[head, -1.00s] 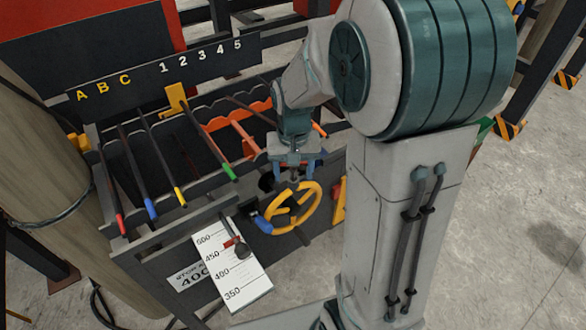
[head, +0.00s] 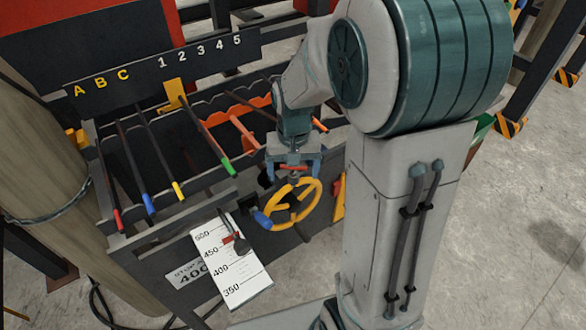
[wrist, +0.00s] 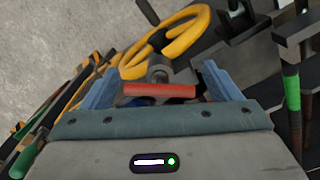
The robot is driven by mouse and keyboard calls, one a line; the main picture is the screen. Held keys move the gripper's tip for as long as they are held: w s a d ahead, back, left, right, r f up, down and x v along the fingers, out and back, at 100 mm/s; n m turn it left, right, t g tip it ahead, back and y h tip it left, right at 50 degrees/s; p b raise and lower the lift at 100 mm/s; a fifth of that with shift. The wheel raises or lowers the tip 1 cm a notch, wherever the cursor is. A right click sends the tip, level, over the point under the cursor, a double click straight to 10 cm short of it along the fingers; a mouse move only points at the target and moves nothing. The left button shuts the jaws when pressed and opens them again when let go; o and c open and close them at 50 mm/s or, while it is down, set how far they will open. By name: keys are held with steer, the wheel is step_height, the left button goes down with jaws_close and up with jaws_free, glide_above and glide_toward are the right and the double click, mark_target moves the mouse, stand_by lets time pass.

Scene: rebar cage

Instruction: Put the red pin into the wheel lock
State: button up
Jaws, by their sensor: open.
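The red pin appears as a short red bar (wrist: 158,90) crosswise between my gripper's blue fingers in the wrist view. In the head view it is a small red strip (head: 292,167). My gripper (head: 293,178) is open, pointing down just above the yellow handwheel (head: 312,205). In the wrist view my gripper (wrist: 160,82) has one finger near each end of the bar; I cannot tell whether they touch it. A grey rounded part (wrist: 158,72) shows just behind the bar. The wheel's blue knob (head: 262,219) is at its left. I cannot clearly make out the wheel lock's hole.
A rack of bars with red, blue, yellow and green tips (head: 228,168) lies left of my gripper. A white scale (head: 228,265) with a red pointer (head: 232,238) hangs at the front. Orange supports (head: 243,130) stand behind. Open floor is at the right.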

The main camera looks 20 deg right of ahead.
step_height(320, 180, up, 14)
stand_by(0.5)
steer(key=shift+f, duration=0.1)
steer(key=s+f+n+t, duration=0.1)
steer(key=s+f, duration=0.1)
steer(key=s, duration=0.5)
steer(key=s+f+n+t, duration=0.1)
steer(key=s+f+t, duration=0.1)
steer(key=s, duration=0.5)
steer(key=shift+f, duration=0.4)
steer(key=shift+s, duration=0.1)
